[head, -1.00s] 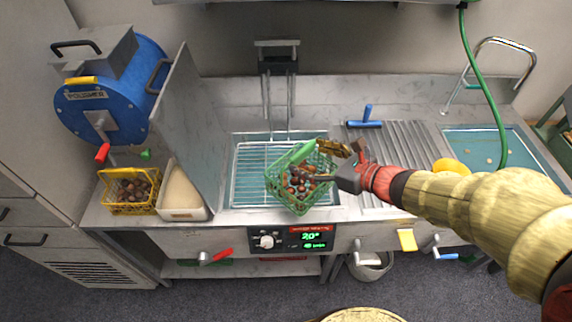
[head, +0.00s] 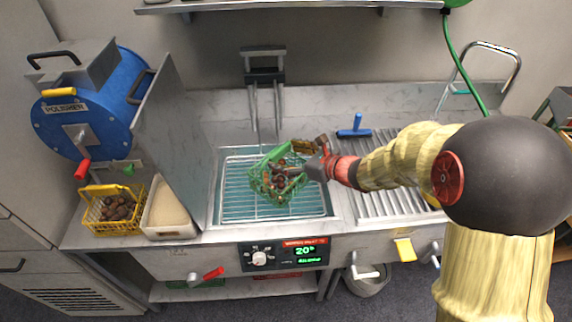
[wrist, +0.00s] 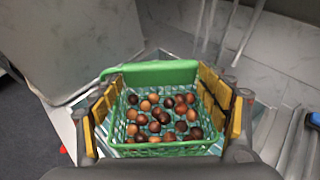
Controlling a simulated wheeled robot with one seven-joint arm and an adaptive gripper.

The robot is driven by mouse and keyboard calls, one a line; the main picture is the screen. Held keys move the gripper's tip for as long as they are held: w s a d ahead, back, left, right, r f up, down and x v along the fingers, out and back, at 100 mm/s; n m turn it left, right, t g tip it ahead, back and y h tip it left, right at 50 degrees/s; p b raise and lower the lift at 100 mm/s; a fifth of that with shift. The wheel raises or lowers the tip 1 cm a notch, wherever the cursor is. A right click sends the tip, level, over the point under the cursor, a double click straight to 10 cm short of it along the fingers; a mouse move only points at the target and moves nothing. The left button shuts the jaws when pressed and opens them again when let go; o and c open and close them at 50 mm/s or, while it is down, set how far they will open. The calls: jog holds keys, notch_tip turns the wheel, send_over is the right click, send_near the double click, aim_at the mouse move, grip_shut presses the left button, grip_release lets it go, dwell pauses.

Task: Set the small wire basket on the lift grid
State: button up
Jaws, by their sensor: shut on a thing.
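The small green wire basket (head: 268,184) holds several brown chestnuts. My gripper (head: 302,160) is shut on it, and the basket is over the lift grid (head: 236,205) in the head view. In the wrist view, the basket (wrist: 162,73) sits between my two yellow-padded fingers (wrist: 165,112), with its solid green rim at the far side. The basket looks slightly tilted in the head view. I cannot tell whether its underside touches the grid, since the basket hides the grid below it.
A grey upright panel (head: 172,140) stands left of the basin. A yellow basket (head: 112,210) of chestnuts and a pale bin (head: 166,208) are beyond it. The lift bracket (head: 264,75) stands behind the grid. A ribbed drainboard (head: 385,208) lies to the right.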

jog(key=shift+w+a+f+b, duration=0.15)
jog(key=shift+f+b, duration=0.1)
jog(key=shift+f, duration=0.35)
jog(key=shift+w+d+f+b, duration=0.1)
jog(key=shift+f+b, duration=0.15)
jog(key=shift+f, duration=0.35)
jog(key=shift+w+a+f+b, duration=0.15)
jog(key=shift+f+b, duration=0.1)
jog(key=shift+f, duration=0.35)
jog(key=shift+d, duration=0.1)
jog(key=shift+f, duration=0.15)
jog(key=o, duration=2.1)
jog(key=shift+s+f, duration=0.1)
